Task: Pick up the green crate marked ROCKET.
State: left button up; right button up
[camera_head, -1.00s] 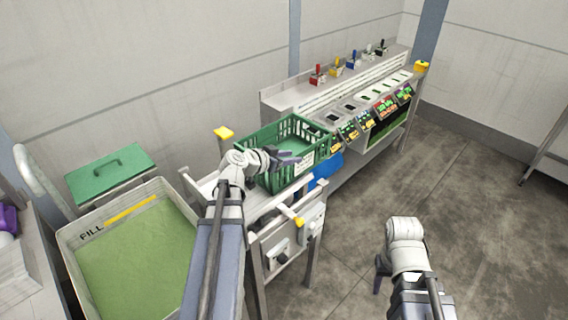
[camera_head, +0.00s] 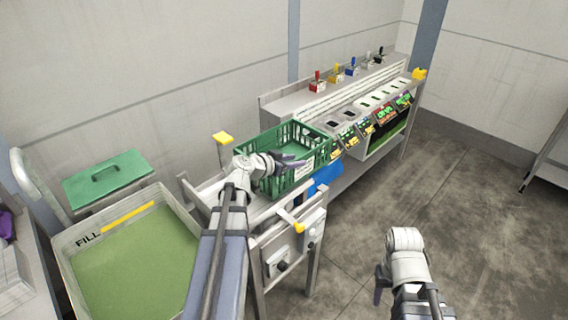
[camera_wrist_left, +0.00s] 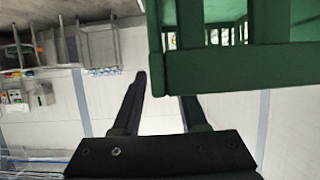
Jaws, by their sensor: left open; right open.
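A green slatted crate (camera_head: 316,152) stands on the metal stand beside the counter in the head view. A pale label shows on its near side, but its writing is too small to read. My right gripper (camera_head: 380,285) is open and empty over the floor.
A counter (camera_head: 290,102) with colored-handled items and several labelled bins runs behind the crate.

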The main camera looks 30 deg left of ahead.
aim_at(302, 156)
pick_arm(q)
jog(key=x, duration=0.2)
jog(key=b+x, duration=0.1)
jog(key=x, duration=0.1)
jog(key=shift+w+a+f, duration=0.1)
jog(key=shift+w+f, duration=0.05)
jog(key=shift+w, duration=0.2)
jog(key=shift+c, duration=0.4)
grip_shut()
dwell(0.6)
